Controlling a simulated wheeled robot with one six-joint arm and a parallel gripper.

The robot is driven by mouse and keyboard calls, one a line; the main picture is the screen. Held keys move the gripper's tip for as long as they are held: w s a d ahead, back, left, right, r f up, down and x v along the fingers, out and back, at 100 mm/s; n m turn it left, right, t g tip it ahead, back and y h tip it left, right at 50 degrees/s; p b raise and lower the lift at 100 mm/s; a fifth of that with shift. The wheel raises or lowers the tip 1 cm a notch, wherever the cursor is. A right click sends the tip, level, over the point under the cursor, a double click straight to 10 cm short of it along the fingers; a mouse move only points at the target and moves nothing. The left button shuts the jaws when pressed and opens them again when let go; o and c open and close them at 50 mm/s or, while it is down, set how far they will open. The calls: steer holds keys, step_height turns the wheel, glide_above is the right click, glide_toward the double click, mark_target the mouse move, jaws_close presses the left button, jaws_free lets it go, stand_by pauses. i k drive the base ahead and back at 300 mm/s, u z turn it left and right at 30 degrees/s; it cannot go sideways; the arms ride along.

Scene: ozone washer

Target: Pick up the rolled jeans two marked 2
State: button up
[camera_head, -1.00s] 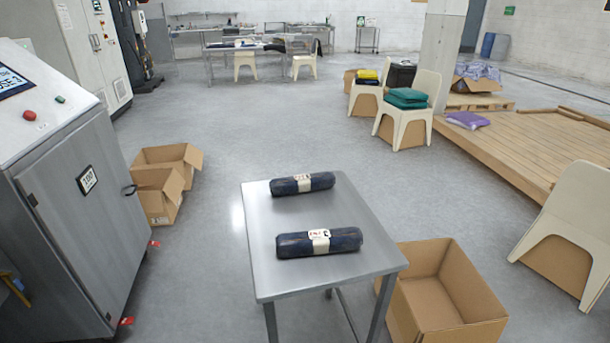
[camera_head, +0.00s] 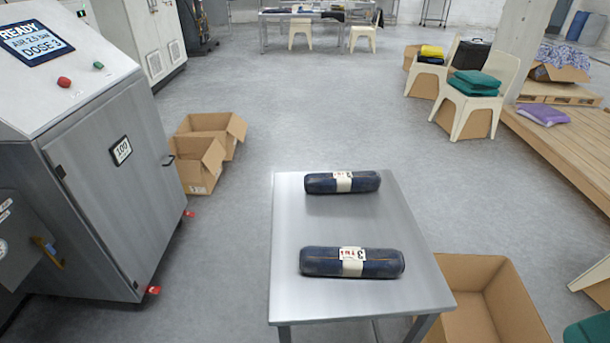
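Two rolled dark-blue jeans lie on a grey metal table (camera_head: 300,225), each with a pale paper band around its middle. The nearer roll (camera_head: 325,262) has a label with red print and a dark mark that looks like a 3. The farther roll (camera_head: 320,183) lies near the table's back edge, and its label is too small to read for sure. I cannot tell by sight which roll is marked 2. The rolls are apart, with bare tabletop between them. My gripper is not in view.
A grey washer cabinet (camera_head: 115,165) with a READY screen (camera_head: 38,42) stands at the left. Open cardboard boxes (camera_head: 200,165) lie between it and the table. Another open box (camera_head: 490,290) sits right of the table. Chairs with folded cloths (camera_head: 475,85) stand farther back. Floor behind the table is clear.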

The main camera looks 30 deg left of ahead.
mark_target(342, 182)
steer(key=u, duration=0.9)
steer(key=i, duration=0.8)
steer(key=u, duration=0.8)
